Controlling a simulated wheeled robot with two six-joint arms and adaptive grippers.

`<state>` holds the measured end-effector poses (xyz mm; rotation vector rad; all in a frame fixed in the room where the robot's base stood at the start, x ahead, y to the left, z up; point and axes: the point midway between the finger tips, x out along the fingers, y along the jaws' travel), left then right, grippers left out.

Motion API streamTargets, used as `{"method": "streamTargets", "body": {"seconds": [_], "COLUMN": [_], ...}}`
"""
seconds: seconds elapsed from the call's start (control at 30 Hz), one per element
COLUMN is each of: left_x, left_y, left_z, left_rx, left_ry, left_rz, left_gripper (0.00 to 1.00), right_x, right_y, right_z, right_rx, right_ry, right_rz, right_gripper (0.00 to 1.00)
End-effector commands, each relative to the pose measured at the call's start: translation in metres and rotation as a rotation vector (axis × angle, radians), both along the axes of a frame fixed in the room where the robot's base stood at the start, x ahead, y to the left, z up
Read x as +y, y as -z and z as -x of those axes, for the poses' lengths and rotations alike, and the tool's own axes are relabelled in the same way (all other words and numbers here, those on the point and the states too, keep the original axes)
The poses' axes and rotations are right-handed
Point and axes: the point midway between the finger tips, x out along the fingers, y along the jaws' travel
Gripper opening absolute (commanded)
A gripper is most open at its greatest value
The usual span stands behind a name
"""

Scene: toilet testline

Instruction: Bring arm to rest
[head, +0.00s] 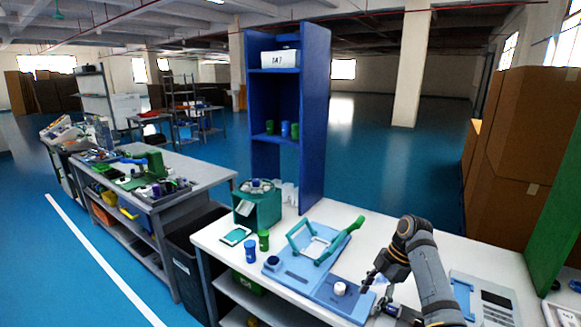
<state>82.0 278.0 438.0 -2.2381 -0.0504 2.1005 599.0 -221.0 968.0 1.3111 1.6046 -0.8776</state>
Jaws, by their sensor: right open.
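My right arm reaches in from the lower right of the head view and bends down at the wrist. My right gripper (374,280) is dark, points down and left, and is open with nothing between its fingers. It hovers over the white bench (395,222), close to the right end of a blue board (315,283). A small white round piece (340,288) lies on that board, left of the gripper and apart from it. My left gripper is not in view.
A teal-green clamp frame (325,245) stands on the blue board. Blue (250,252) and green (264,240) cylinders and a green box (257,210) stand further left. A grey device (482,297) lies right of my arm. A tall blue shelf (314,120) rises behind the bench.

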Motion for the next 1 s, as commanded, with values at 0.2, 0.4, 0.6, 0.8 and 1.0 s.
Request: {"method": "streamTargets", "body": {"seconds": [0.2, 0.4, 0.6, 0.8, 1.0], "left_x": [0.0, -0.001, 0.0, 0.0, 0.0], "left_y": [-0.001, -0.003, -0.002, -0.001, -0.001], "left_z": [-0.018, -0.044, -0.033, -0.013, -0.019], "left_rx": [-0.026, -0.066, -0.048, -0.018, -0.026], "left_ry": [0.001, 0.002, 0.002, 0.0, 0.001], "left_rz": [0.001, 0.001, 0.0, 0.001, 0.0], "left_gripper": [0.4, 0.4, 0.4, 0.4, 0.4], "right_x": [-0.002, -0.004, -0.007, -0.01, -0.014], "right_y": [0.041, 0.08, 0.121, 0.14, 0.133], "right_z": [0.021, 0.051, 0.103, 0.173, 0.224], "right_rx": [0.031, 0.049, 0.051, 0.026, -0.002], "right_ry": [0.171, 0.382, 0.686, 1.07, 1.35], "right_rz": [0.073, 0.146, 0.219, 0.249, 0.226], "right_gripper": [0.57, 0.57, 0.57, 0.57, 0.57]}}
